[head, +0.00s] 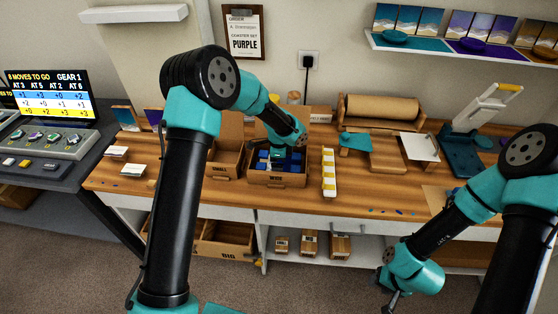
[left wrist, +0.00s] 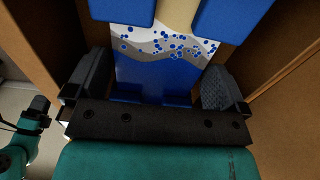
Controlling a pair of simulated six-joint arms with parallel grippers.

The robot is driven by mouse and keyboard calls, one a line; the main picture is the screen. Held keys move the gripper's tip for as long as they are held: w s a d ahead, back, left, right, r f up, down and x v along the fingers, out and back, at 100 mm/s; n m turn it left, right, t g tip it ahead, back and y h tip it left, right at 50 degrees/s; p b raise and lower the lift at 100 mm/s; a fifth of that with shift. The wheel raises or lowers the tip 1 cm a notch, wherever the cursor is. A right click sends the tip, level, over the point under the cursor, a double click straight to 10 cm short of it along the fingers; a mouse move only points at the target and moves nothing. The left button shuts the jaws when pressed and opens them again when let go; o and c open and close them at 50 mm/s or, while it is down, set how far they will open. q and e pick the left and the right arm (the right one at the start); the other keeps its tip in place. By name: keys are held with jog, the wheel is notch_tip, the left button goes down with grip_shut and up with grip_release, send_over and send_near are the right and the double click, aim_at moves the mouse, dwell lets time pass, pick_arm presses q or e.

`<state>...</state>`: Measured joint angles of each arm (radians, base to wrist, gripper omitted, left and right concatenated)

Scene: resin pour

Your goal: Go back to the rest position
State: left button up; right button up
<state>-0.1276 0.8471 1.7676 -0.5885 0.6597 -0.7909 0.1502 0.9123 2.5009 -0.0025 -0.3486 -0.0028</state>
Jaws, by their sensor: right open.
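My left gripper (left wrist: 155,88) reaches down into an open cardboard box (head: 277,180) at the middle of the bench. In the left wrist view its two dark fingers are wide apart, one on each side of a blue, white and grey speckled piece (left wrist: 160,45); I see no clear grip on it. Blue blocks (left wrist: 120,8) stand around that piece inside the box. In the head view the left arm hides the fingertips. My right gripper (head: 394,298) hangs low in front of the bench at the lower right, empty and open, small in the picture.
A second cardboard box (head: 224,160) stands just left of the first. A white strip with yellow pieces (head: 329,173) lies to its right. A paper roll (head: 380,110), a teal press (head: 462,150) and a wall shelf (head: 460,50) are further right. The bench front is mostly clear.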

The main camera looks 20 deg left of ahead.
pick_arm(q)
jog(key=shift+r, duration=0.1)
jog(key=shift+r, duration=3.9)
